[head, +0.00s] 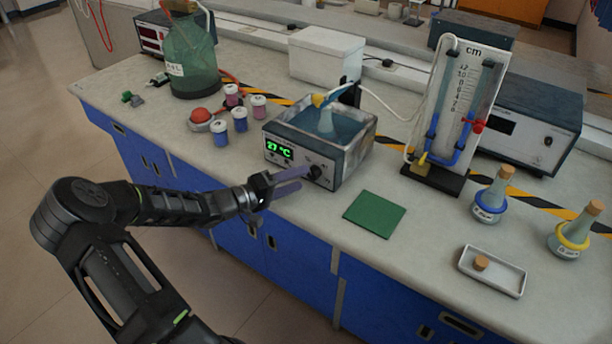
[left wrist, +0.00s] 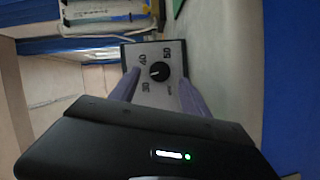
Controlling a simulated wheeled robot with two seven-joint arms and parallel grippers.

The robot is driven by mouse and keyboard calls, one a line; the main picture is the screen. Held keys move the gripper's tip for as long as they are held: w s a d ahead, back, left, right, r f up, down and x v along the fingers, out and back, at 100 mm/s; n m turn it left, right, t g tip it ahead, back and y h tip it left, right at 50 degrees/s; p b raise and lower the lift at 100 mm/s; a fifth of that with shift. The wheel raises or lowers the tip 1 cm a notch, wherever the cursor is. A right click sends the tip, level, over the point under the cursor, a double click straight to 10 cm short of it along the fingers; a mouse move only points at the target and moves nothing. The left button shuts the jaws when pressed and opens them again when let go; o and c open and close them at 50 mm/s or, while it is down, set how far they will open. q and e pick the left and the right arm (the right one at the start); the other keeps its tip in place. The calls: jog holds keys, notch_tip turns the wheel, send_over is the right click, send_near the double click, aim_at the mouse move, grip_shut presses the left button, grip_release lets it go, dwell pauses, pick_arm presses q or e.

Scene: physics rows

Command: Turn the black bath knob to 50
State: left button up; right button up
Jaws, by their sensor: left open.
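The black bath knob (head: 315,173) is on the front panel of the metal water bath (head: 350,165), beside a green display reading 27 °C (head: 279,151). My left gripper (head: 303,176) is just in front of this panel, its fingers pointing at the knob. In the left wrist view the knob (left wrist: 160,72) lies between the two open purple-grey fingers (left wrist: 158,88), with no clear contact. A small light mark on the knob seems to point left, between 30 and 40. My right gripper is not in view.
Small jars (head: 240,119) and a red-topped object (head: 201,115) stand left. A green mat (head: 375,214) lies right of the gripper, with a manometer stand (head: 435,180) beyond. The bench front edge runs below my arm.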

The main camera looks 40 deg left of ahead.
aim_at(310, 175)
pick_arm(q)
jog(key=shift+x, duration=1.7)
jog(key=shift+c, duration=0.3)
grip_shut()
